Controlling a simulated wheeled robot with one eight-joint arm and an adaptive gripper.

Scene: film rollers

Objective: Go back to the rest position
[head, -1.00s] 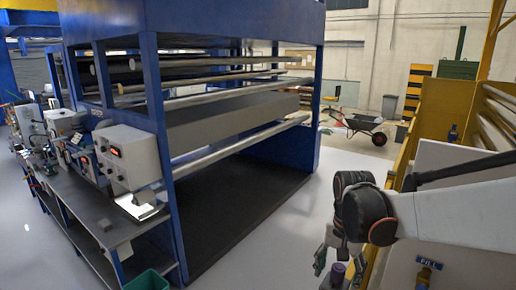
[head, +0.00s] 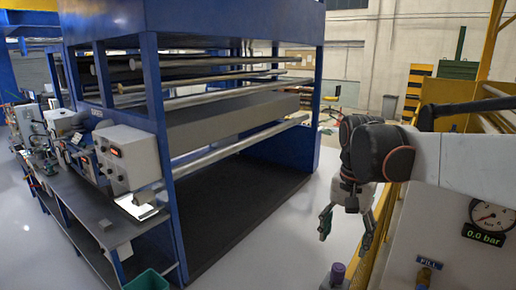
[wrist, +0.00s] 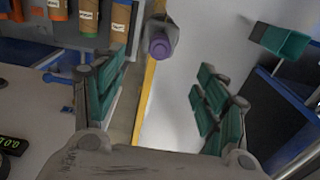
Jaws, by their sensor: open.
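My gripper (head: 346,238) hangs from my arm at the right of the head view, pointing down, its two fingers apart with nothing between them. In the wrist view its green-padded fingers (wrist: 160,105) are spread wide, with pale floor and a yellow edge beyond them. A purple-topped grey cylinder (head: 337,274) stands below the gripper in the head view and apart from it. The cylinder's purple top also shows in the wrist view (wrist: 159,46), beyond the fingers.
A blue-framed roller machine (head: 160,150) with a side workbench (head: 100,225) fills the left and middle. A green bin (head: 147,280) stands at its foot. A white panel with a pressure gauge (head: 492,214) and a yellow frame (head: 385,225) are close at the right. Grey floor between is clear.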

